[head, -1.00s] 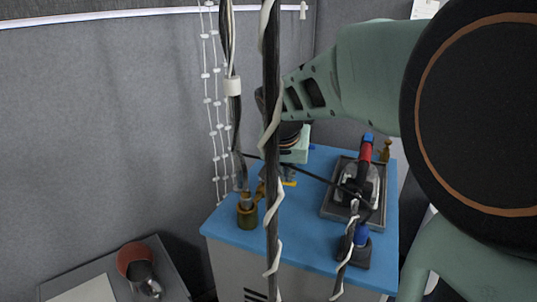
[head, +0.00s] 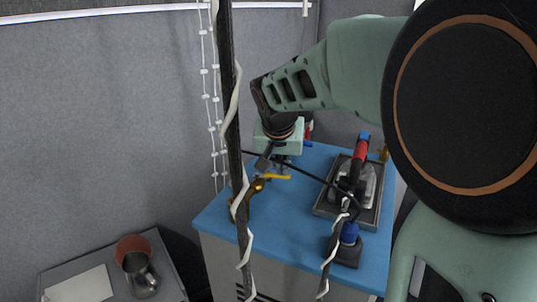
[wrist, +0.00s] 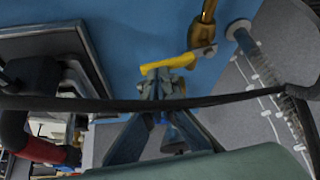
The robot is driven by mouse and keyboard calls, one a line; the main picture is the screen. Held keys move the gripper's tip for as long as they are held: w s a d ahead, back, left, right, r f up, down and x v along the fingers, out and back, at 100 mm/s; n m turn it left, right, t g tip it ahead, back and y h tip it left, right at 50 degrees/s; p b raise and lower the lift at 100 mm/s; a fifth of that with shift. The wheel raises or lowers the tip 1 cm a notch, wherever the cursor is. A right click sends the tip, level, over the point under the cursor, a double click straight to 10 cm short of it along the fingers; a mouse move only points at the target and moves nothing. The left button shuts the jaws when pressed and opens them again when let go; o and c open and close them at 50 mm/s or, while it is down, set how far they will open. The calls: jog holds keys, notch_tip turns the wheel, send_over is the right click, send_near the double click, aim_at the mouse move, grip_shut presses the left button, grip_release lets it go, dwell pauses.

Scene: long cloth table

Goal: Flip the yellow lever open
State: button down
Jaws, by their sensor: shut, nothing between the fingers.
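The yellow lever (head: 277,176) is a small bent bar on a brass valve (head: 257,187) above the blue tabletop. The wrist view shows the lever (wrist: 172,64) lying across the picture, its right end at the brass fitting (wrist: 203,32). My gripper (head: 281,163) points down just over the lever. In the wrist view its shut, empty fingertips (wrist: 160,76) are right at the lever's left part. I cannot tell whether they touch it. A hanging cable hides part of the valve in the head view.
A dark cable (head: 233,120) wound with white hangs in front of the table. Another cable crosses the wrist view (wrist: 120,104). A red-handled iron (head: 360,170) rests on a tray (head: 323,207) at right.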

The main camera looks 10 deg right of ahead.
jog(key=shift+w+d, duration=0.2)
jog(key=shift+w, duration=0.2)
jog(key=w+n+y, duration=0.1)
jog(key=w+n, duration=0.1)
jog(key=w+n+y, duration=0.1)
jog(key=w+n, duration=0.1)
jog(key=n, duration=0.1)
jog(key=w+a+n+y+p, duration=0.1)
jog(key=n+y, duration=0.1)
jog(key=shift+w+n, duration=0.4)
dwell(0.5)
jog(key=shift+s, duration=0.1)
jog(key=shift+s+a+b, duration=0.35)
jog(key=shift+s+a, duration=0.1)
jog(key=shift+a, duration=0.1)
